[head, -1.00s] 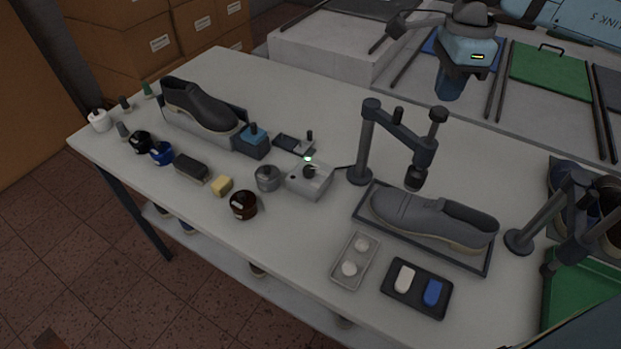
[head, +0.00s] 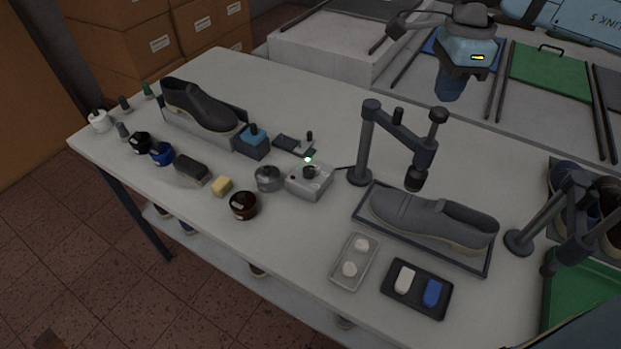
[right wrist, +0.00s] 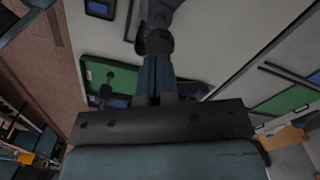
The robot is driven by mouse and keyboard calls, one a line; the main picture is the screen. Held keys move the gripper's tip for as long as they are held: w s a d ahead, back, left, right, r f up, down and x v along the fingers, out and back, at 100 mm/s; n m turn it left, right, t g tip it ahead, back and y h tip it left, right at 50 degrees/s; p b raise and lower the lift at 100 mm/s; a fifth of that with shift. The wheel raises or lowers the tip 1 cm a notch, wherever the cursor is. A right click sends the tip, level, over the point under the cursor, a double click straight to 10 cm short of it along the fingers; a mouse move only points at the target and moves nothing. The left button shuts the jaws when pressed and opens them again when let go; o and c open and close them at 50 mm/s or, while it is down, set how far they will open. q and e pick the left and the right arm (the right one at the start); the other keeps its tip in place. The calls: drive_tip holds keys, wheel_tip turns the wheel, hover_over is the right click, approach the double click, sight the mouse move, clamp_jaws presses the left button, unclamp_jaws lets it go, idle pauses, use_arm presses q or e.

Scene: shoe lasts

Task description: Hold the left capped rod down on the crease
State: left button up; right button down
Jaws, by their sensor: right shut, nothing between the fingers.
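The left capped rod (head: 433,128) stands upright in the arm of the left stand (head: 364,145), with a dark cap on top. Its dark foot (head: 414,179) hangs over the front part of a grey shoe (head: 432,217); I cannot tell if it touches. The crease itself cannot be made out. My right gripper (head: 448,95) is shut and empty, pointing down just above the cap, seemingly apart from it. In the right wrist view, its blue fingers (right wrist: 152,75) are together, close to the dark cap (right wrist: 158,41). My left gripper is not in view.
A second stand (head: 555,215) is at the right, beside a green tray (head: 580,285). In front of the shoe are a grey tray (head: 340,278) and a black tray (head: 415,305). A grey box with a knob (head: 310,181) and several jars stand left.

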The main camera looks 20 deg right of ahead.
sight(441, 111)
idle(0.6)
drive_tip(key=shift+f+b, duration=1)
drive_tip(key=shift+f, duration=0.1)
drive_tip(key=shift+f+b, duration=1.25)
drive_tip(key=shift+f, duration=0.1)
drive_tip(key=shift+f+b, duration=0.45)
drive_tip(key=shift+f, duration=0.05)
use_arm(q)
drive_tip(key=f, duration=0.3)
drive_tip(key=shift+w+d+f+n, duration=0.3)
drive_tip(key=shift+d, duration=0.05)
use_arm(e)
drive_tip(key=shift+r, duration=0.1)
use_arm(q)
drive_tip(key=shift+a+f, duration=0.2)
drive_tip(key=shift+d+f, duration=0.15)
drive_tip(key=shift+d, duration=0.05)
use_arm(e)
drive_tip(key=shift+s+f, duration=0.1)
drive_tip(key=shift+f, duration=0.1)
use_arm(q)
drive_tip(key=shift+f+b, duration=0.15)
drive_tip(key=shift+b, duration=0.25)
